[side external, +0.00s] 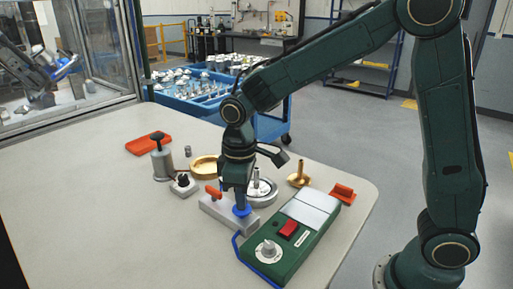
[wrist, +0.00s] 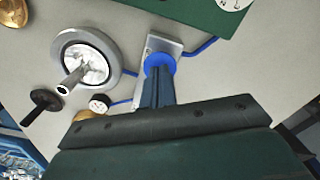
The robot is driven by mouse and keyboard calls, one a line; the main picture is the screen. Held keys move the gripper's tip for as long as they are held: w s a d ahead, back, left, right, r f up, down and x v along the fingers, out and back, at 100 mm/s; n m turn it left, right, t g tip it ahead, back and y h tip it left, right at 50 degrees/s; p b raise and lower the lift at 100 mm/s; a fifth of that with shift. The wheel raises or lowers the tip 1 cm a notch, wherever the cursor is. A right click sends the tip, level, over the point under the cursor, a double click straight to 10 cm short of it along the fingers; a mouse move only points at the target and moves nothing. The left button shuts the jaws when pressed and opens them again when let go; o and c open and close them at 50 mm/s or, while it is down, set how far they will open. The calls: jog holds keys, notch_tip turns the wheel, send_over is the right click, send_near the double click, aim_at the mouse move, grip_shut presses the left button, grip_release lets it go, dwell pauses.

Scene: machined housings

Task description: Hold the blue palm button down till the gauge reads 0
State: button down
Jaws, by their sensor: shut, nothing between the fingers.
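The blue palm button (side external: 243,211) sits on a grey metal base plate (side external: 226,214) beside the green control box (side external: 292,238). My gripper (side external: 241,204) points straight down over it, jaws shut and empty, with the tips at the button's top. In the wrist view, the shut fingers (wrist: 159,72) overlap the blue button (wrist: 161,60), hiding part of it. They appear to touch it; how far it is pressed I cannot tell. I cannot pick out a gauge with a readable value in either view.
A grey ring-shaped housing (wrist: 85,56) with an upright post stands close beside the button. A brass part (side external: 298,179) and a grey plunger cylinder (side external: 161,164) stand nearby. The left front table is clear.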

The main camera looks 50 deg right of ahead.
jog(key=shift+r, duration=2.55)
jog(key=shift+s+d+r, duration=0.3)
jog(key=shift+s+r, duration=0.05)
jog(key=shift+r, duration=0.05)
jog(key=s+d+r+m+t, duration=0.2)
jog(key=s+d+r+m, duration=0.1)
jog(key=s, duration=0.6)
jog(key=s+d+r+m+t, duration=0.2)
jog(key=s+d, duration=0.4)
jog(key=s, duration=0.4)
jog(key=shift+d+r+m+t, duration=0.3)
jog(key=shift+r+m+t, duration=0.15)
jog(key=shift+t, duration=0.35)
